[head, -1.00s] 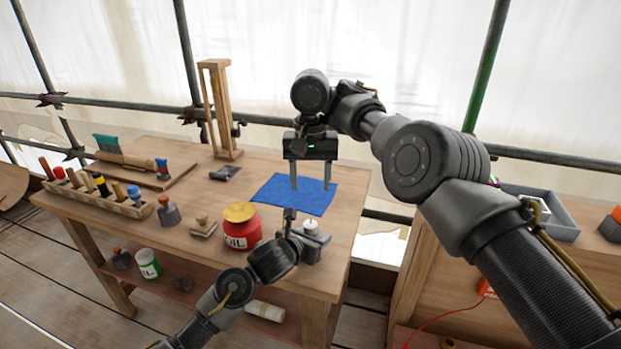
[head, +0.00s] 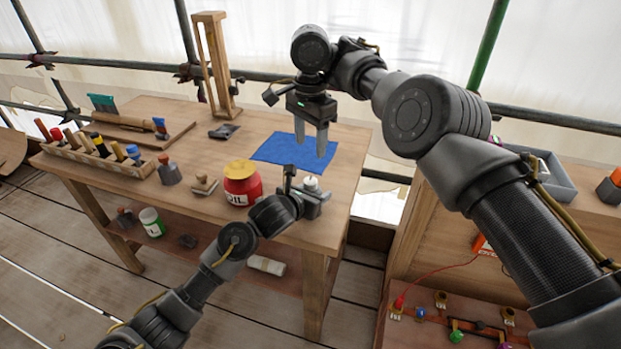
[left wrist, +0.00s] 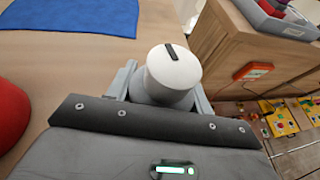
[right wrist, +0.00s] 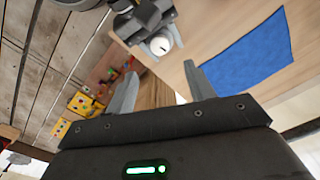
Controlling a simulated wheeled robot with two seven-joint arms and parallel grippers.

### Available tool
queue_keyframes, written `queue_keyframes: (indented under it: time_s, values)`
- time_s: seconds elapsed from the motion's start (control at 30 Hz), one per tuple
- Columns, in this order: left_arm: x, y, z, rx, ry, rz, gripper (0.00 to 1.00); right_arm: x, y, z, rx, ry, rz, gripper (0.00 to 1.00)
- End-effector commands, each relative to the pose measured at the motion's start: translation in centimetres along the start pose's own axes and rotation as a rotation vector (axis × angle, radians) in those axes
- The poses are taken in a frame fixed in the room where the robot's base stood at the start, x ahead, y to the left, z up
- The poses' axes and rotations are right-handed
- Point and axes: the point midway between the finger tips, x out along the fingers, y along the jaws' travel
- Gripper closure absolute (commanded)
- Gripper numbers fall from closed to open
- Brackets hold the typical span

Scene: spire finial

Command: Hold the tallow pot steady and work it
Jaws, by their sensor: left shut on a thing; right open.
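The tallow pot (head: 311,184) is a small grey pot with a white round lid. It stands upright near the front right part of the workbench. My left gripper (head: 308,199) is shut around its body, as the left wrist view shows with the pot's white lid (left wrist: 172,70) and a dark slot on top. The pot's base is hidden by the jaws. My right gripper (head: 311,153) is open and empty, above and behind the pot, over the blue cloth. In the right wrist view the pot's white lid (right wrist: 161,43) lies beyond the open fingers (right wrist: 158,92), not between them.
The blue cloth (head: 285,150) lies flat behind the pot. A red oil jar (head: 241,188) with a yellow lid stands close left of my left gripper. A stamp (head: 203,186), a tool rack (head: 85,150) and a wooden stand (head: 222,108) are further left. Another bench stands at right.

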Motion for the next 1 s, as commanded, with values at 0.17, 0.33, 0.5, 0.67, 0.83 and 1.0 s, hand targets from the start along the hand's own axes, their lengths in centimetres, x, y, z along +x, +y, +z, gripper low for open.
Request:
queue_keyframes:
  time_s: [0.17,0.33,0.5,0.67,0.83,1.0]
  values:
    - [0.0,0.0,0.0,0.000,0.000,0.000,0.75,2.7,0.1,-0.1,-0.001,0.000,0.004,0.47]
    - [0.0,0.0,0.0,0.000,0.000,0.000,0.75,6.2,0.0,0.1,-0.002,-0.003,0.001,0.47]
    - [0.0,0.0,0.0,0.000,0.000,0.000,0.75,9.1,0.0,0.0,-0.002,-0.001,0.000,0.47]
    - [0.0,0.0,0.0,0.000,0.000,0.000,0.75,10.9,0.0,0.0,-0.002,-0.001,0.000,0.47]
    - [0.0,0.0,0.0,0.000,0.000,0.000,0.75,11.5,0.0,0.0,-0.003,0.000,-0.001,0.47]
    - [0.0,0.0,0.0,0.000,0.000,0.000,0.75,11.6,0.0,0.0,-0.003,0.000,-0.001,0.47]
